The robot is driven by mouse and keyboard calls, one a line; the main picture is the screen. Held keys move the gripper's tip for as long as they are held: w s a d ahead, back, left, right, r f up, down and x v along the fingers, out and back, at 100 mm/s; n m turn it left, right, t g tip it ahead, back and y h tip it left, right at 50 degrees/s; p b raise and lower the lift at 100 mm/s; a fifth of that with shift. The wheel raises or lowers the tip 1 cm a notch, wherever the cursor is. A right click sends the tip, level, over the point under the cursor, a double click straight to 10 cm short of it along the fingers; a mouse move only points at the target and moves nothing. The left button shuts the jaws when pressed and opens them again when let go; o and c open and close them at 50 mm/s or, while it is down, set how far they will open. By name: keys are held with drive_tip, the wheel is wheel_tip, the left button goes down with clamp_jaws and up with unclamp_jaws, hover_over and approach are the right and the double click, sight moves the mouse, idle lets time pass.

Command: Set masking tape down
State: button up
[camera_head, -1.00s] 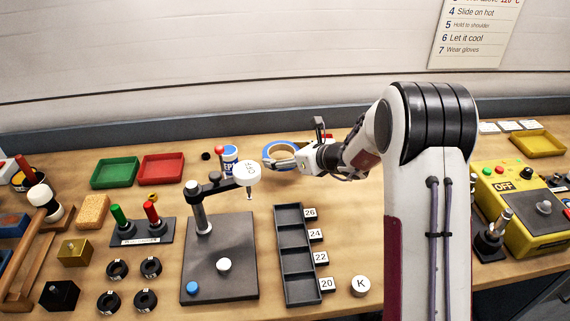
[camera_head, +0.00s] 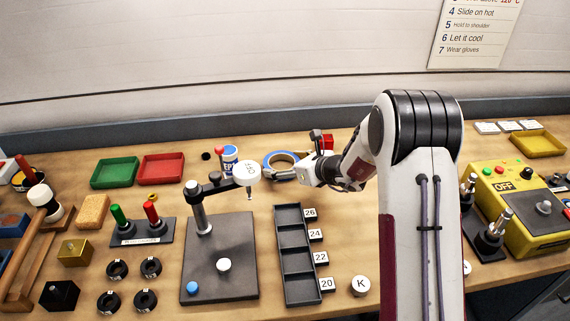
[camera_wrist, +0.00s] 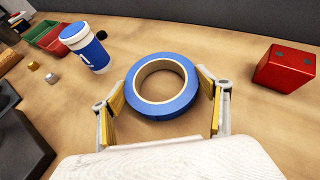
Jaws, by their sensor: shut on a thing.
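The masking tape is a blue ring (camera_head: 269,161) with a pale tan inner core, lying flat at the back middle of the bench. It also shows in the wrist view (camera_wrist: 177,107). My gripper (camera_wrist: 163,92) has its yellow-padded fingers on either side of the ring and is shut on it. In the head view, my gripper (camera_head: 281,173) reaches in from the right, and its fingers hide part of the tape's near side. The tape is level and at or very near the bench top; I cannot tell whether it touches.
A blue-and-white jar (camera_head: 230,160) stands left of the tape. A red block (camera_wrist: 284,67) stands to the right. The press arm with a white round head (camera_head: 246,171) is close in front. A black compartment tray (camera_head: 297,262) lies nearer. Bare wood surrounds the tape.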

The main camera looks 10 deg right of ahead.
drive_tip(key=shift+f, duration=0.1)
drive_tip(key=o, duration=1.1)
drive_tip(key=shift+o, duration=0.2)
drive_tip(key=shift+r, duration=0.2)
drive_tip(key=shift+v, duration=6)
drive_tip(key=shift+f, duration=0.1)
